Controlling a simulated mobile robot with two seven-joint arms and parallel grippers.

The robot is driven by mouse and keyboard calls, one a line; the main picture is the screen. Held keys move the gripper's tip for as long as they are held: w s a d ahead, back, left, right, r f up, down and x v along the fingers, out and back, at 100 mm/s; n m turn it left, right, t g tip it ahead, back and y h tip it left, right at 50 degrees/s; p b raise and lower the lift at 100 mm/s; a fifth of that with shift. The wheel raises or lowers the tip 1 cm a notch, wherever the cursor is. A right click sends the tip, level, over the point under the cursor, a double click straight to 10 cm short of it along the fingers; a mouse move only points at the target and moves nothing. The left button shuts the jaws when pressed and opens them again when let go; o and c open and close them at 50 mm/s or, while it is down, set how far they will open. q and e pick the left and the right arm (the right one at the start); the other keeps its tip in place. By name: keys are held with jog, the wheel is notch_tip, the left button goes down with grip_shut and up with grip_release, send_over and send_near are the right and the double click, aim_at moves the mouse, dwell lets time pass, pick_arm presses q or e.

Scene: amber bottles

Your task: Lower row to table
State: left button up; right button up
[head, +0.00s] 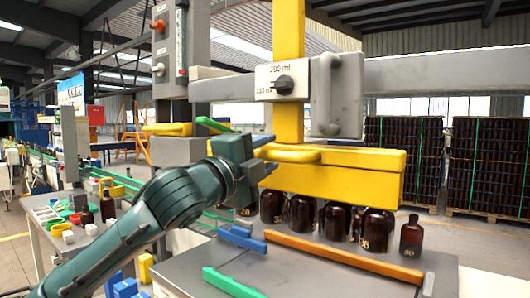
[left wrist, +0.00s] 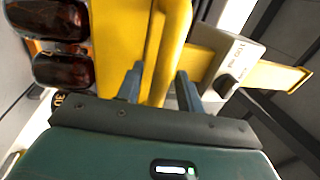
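A row of several amber bottles (head: 336,221) is under a yellow lifting head (head: 350,177) in the head view. Whether their bases touch the surface below I cannot tell. Two dark bottles (left wrist: 50,70) show at the left of the left wrist view. The head has a yellow handle (head: 300,153) on its front. My left gripper (head: 270,154) is at the handle's left end, its fingers apart on either side of the yellow bar; in the left wrist view the fingers (left wrist: 160,80) look open. The grey table (head: 310,272) is below. My right gripper is not in view.
A lone amber bottle (head: 411,237) stands right of the row. An orange rail (head: 340,253), a blue piece (head: 242,238) and a green strip (head: 232,283) lie on the table. A yellow column (head: 289,40) with a grey dial plate rises above the head.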

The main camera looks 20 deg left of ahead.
pick_arm(q)
jog(key=shift+c, duration=0.5)
grip_shut()
